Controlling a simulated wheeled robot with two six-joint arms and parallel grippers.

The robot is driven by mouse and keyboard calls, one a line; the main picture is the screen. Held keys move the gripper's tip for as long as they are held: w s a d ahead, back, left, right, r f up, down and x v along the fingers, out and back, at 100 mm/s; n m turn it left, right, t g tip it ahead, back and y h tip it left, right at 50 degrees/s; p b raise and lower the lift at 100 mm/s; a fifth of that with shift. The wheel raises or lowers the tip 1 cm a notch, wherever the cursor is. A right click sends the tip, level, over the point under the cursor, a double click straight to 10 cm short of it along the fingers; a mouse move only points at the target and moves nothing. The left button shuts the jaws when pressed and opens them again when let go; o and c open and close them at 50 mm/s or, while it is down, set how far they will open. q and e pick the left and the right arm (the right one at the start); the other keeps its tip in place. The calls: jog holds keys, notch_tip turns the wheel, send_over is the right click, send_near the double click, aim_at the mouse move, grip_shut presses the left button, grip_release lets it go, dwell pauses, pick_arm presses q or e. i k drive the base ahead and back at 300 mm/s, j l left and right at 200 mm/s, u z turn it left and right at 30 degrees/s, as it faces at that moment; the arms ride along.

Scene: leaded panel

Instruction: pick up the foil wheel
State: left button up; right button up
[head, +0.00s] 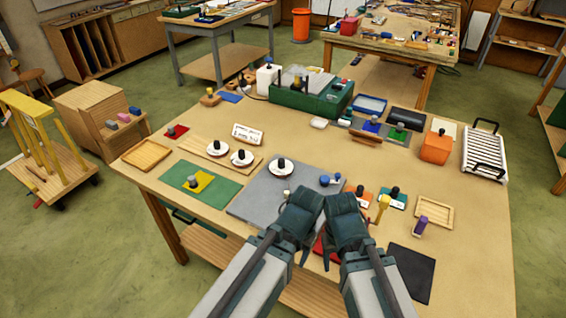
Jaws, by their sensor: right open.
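My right gripper (345,236) is open and hangs over the front middle of the workbench (470,270). My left gripper (298,232) is close beside it; its jaws are too hidden to read. I cannot tell for sure which item is the foil wheel. A yellow-topped upright tool (383,207) stands just right of my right gripper. A purple-handled upright tool (420,226) stands further right. A small blue item (327,181) lies behind the grippers on the grey board (250,200). A red patch beneath my grippers is partly hidden.
Glass pieces with black knobs sit around the bench, some on white discs (241,158). A green machine (310,95) stands at the back. A wooden tray (434,211), a black mat (411,272) and a white rack (485,155) are on the right. The bench's front right is mostly clear.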

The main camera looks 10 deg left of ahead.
aim_at(281, 169)
jog(key=i+j, duration=0.1)
jog(key=j, duration=0.3)
jog(key=i+j, duration=0.1)
jog(key=j, duration=0.3)
jog(key=i+j, duration=0.15)
jog(key=j, duration=0.2)
jog(key=i+j, duration=0.1)
jog(key=j, duration=0.3)
jog(key=i+j, duration=0.1)
jog(key=j, duration=0.3)
jog(key=z, duration=1.65)
